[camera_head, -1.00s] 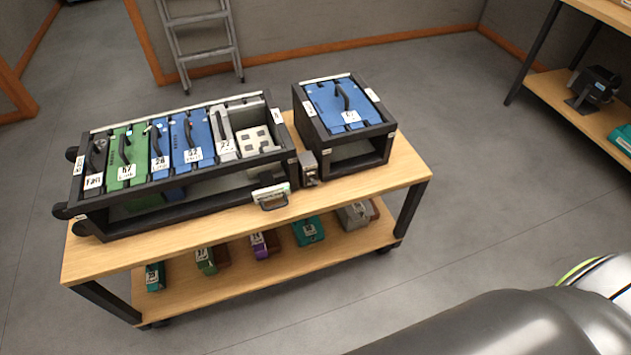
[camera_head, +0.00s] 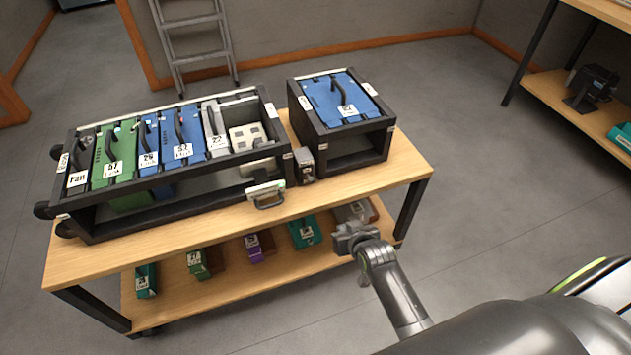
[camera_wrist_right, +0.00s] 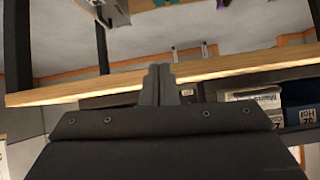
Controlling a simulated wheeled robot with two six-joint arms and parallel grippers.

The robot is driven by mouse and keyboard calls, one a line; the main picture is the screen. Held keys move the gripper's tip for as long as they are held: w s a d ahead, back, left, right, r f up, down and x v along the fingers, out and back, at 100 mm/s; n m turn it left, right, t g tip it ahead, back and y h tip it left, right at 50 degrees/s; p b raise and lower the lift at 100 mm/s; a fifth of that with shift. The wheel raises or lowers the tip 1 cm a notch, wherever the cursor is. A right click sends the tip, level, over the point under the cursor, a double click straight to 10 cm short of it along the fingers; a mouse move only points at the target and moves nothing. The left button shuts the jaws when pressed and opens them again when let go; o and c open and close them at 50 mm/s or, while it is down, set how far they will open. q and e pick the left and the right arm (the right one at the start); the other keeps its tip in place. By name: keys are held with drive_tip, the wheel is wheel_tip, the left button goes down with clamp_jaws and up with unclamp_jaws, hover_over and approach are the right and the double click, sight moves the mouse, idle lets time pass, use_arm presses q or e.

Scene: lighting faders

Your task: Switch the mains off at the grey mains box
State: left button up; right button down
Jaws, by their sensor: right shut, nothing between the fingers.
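The grey mains box (camera_head: 305,166) is a small box on the wooden bench top, between the long black rack and the smaller black case. The setting of its switch is too small to tell. My right gripper (camera_head: 343,238) is shut and empty, in front of the bench's front edge, below and to the right of the mains box and apart from it. In the right wrist view its closed fingers (camera_wrist_right: 158,84) show against the wooden edge (camera_wrist_right: 225,72); I cannot make out the mains box there. My left gripper is not in view.
The long rack (camera_head: 170,212) holds blue, green and grey modules with handles. The smaller case (camera_head: 359,138) holds a blue one. A handled plate (camera_head: 267,194) is at the bench front. Several small boxes stand on the lower shelf (camera_head: 215,293). A ladder (camera_head: 195,45) stands behind.

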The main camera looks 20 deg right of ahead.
drive_tip(key=w+a+r+t+b, duration=0.1)
drive_tip(key=w+a+r+t, duration=0.1)
drive_tip(key=r, duration=1.4)
drive_tip(key=shift+w+a+t+y+b, duration=0.15)
drive_tip(key=shift+w+t+y+b, duration=0.2)
drive_tip(key=shift+w+t, duration=0.6)
drive_tip(key=shift+w+g, duration=0.25)
hover_over(309, 178)
drive_tip(key=s+d, duration=0.2)
wheel_tip(309, 178, down, 3)
drive_tip(key=f, duration=0.1)
drive_tip(key=f+b, duration=0.1)
drive_tip(key=f, duration=0.1)
drive_tip(key=a+f, duration=0.1)
drive_tip(key=shift+s+f, duration=0.15)
drive_tip(key=shift+s, duration=0.1)
drive_tip(key=shift+f, duration=0.1)
